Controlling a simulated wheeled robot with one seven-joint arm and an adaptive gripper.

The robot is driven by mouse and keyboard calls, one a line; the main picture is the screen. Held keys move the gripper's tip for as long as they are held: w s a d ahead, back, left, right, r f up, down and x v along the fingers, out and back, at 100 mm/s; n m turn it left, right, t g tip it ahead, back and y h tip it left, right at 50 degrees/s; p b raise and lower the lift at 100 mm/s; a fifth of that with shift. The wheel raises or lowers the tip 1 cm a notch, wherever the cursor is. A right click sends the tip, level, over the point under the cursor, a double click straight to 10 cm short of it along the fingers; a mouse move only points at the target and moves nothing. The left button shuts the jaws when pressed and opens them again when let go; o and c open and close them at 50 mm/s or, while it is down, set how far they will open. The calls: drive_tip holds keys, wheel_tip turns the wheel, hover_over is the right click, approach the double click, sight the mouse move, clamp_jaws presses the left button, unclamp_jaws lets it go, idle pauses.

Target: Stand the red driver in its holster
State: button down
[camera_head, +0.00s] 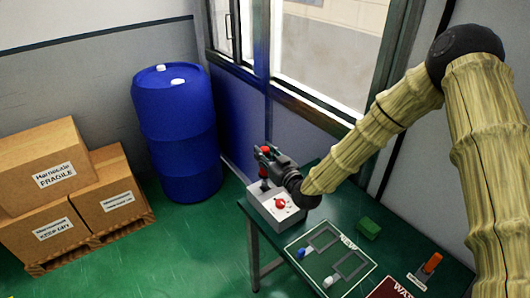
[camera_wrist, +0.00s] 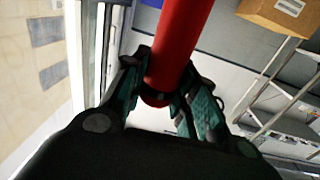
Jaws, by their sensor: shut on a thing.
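The red driver shows in the wrist view (camera_wrist: 180,45) as a thick red cylinder between the fingers of my gripper (camera_wrist: 172,98). My gripper is shut on it. In the head view my gripper (camera_head: 268,158) is above the back left part of a grey box (camera_head: 258,202). A bit of the driver's red handle (camera_head: 263,172) shows just below the fingers, roughly upright, with a dark part under it at the box. I cannot tell whether the driver's lower end is inside the box or only above it. No holster can be made out for certain.
The grey box carries a red knob (camera_head: 280,203) on the green table (camera_head: 290,240). A green block (camera_head: 368,228), outlined mats with small blue and white pieces, and an orange-handled piece in a grey stand (camera_head: 417,280) lie right. A blue barrel (camera_head: 178,135) and cartons (camera_head: 50,170) stand left.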

drive_tip(key=shift+s+f+b, duration=0.1)
drive_tip(key=shift+f+b, duration=0.1)
drive_tip(key=shift+b, duration=0.2)
idle(0.5)
drive_tip(key=shift+f, duration=0.15)
